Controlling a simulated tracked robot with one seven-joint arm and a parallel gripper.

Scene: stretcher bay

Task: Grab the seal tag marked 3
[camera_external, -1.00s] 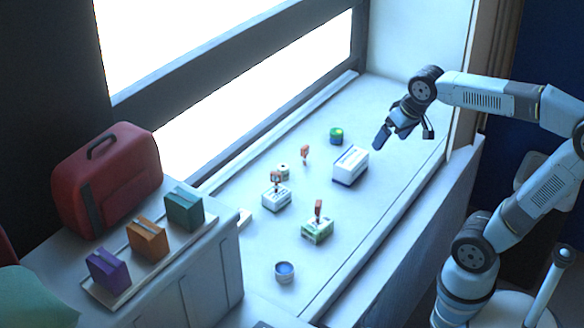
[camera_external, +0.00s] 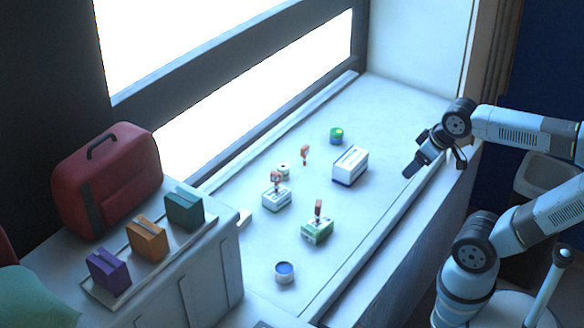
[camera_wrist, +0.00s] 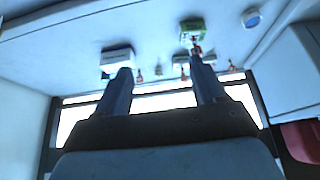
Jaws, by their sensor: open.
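Three small orange-red seal tags show in the external view. One tag (camera_external: 318,208) stands on a green-and-white box (camera_external: 317,232). One tag (camera_external: 276,181) stands at a white box (camera_external: 276,199). One tag (camera_external: 305,152) stands farther back on the bench. Their numbers are too small to read, so I cannot tell which is marked 3. My gripper (camera_external: 409,173) is open and empty, above the bench's right edge and apart from all tags. In the wrist view its two fingers (camera_wrist: 160,82) are spread, with the green box (camera_wrist: 192,33) beyond the right finger.
A larger white box (camera_external: 350,165) lies between my gripper and the tags. A green-blue tin (camera_external: 336,135), a white roll (camera_external: 283,172) and a blue-topped tin (camera_external: 285,272) stand around. Purple, orange and teal boxes and a red bag (camera_external: 105,180) are at left. The bench's right strip is clear.

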